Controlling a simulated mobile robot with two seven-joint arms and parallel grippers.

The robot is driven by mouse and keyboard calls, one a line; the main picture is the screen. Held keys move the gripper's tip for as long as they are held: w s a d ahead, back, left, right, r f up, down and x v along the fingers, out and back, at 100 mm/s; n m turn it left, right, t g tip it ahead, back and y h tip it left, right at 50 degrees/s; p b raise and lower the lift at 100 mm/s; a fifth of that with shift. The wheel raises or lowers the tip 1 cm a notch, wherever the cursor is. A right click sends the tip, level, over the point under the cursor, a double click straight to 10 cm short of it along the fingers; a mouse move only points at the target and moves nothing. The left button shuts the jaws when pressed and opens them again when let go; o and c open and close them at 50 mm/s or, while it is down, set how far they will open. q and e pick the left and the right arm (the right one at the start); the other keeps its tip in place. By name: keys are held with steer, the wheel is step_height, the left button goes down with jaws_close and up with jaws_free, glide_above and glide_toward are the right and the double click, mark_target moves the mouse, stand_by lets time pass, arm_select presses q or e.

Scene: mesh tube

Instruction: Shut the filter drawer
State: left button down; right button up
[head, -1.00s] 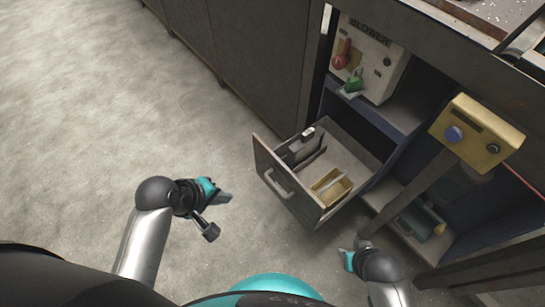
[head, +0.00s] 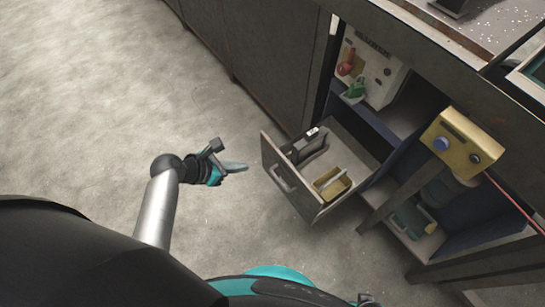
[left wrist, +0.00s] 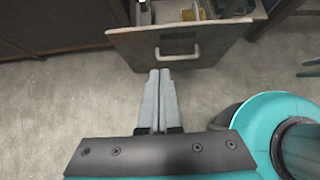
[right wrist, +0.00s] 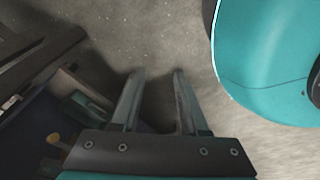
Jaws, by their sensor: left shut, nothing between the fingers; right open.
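The filter drawer (head: 299,202) stands pulled out of the bench in the head view. Its grey front has a pale bar handle (head: 280,180), which also shows in the left wrist view (left wrist: 177,56). My left gripper (head: 246,167) is shut and empty, just short of the drawer front; its fingertips (left wrist: 160,73) point at the panel below the handle, with a gap that is hard to judge. My right gripper (right wrist: 157,75) is open and empty in the right wrist view, over the floor; in the head view only a bit shows at the bottom edge.
The drawer holds a dark item (head: 308,148) and a yellow open box (head: 332,184). Above it is a blower panel (head: 373,65) with red and green controls. A yellow control box (head: 462,140) on a post stands right of the drawer. The floor to the left is clear.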

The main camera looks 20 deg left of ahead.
mark_target(280, 158)
arm_select(q)
steer(key=shift+w+d+r+b+x, duration=0.2)
steer(key=shift+w+r+b+x, duration=0.15)
steer(key=shift+b+x, duration=1.3)
steer(key=shift+w+d+r+b+x, duration=0.3)
steer(key=shift+b+x, duration=0.5)
steer(key=shift+x, duration=1.6)
steer(key=shift+w+d+r+b+x, duration=0.1)
steer(key=shift+w+r+b+x, duration=0.2)
steer(key=shift+b+x, duration=1.35)
arm_select(e)
steer(key=w+a+r, duration=0.6)
steer(key=w+r, duration=0.3)
steer(key=r, duration=0.2)
steer(key=shift+r+t+y+p, duration=0.3)
steer(key=shift+r+t+p, duration=0.05)
steer(key=shift+t+p, duration=0.05)
arm_select(q)
steer(key=shift+w+d+f, duration=0.1)
steer(key=shift+d+f, duration=0.05)
steer(key=shift+f, duration=0.05)
arm_select(e)
steer(key=shift+w, duration=0.1)
